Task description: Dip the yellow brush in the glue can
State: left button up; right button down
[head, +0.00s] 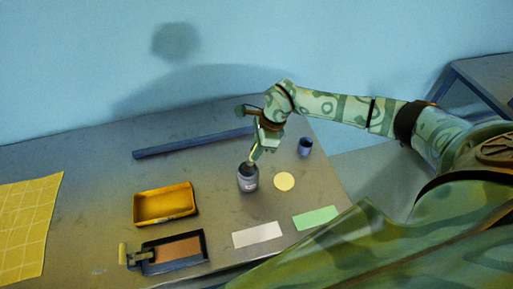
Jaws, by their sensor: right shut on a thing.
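The glue can (248,181), a small grey can with a pale label and a dark open top, stands upright on the table near the middle. My right gripper (262,151) is just above it, pointing down, and is shut on the yellow brush (251,158). Only a short pale yellow piece of the brush shows between the fingers and the can's mouth. Its lower end is at or inside the opening; I cannot tell how deep it is. My left gripper is not in view.
A small blue can (305,147) and a yellow disc (284,181) are right of the glue can. White (257,235) and green (316,217) cards lie in front. A yellow tray (147,216), a dark tray (205,251), a blue bar (190,143) and a yellow gridded sheet (28,225) lie left.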

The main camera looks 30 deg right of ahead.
jog(key=shift+f+b, duration=0.35)
jog(key=shift+f, duration=0.2)
dwell(1.3)
notch_tip(320, 180, up, 7)
jog(key=p, duration=0.5)
jog(key=shift+r+p, duration=0.1)
jog(key=shift+p, duration=0.25)
dwell(0.6)
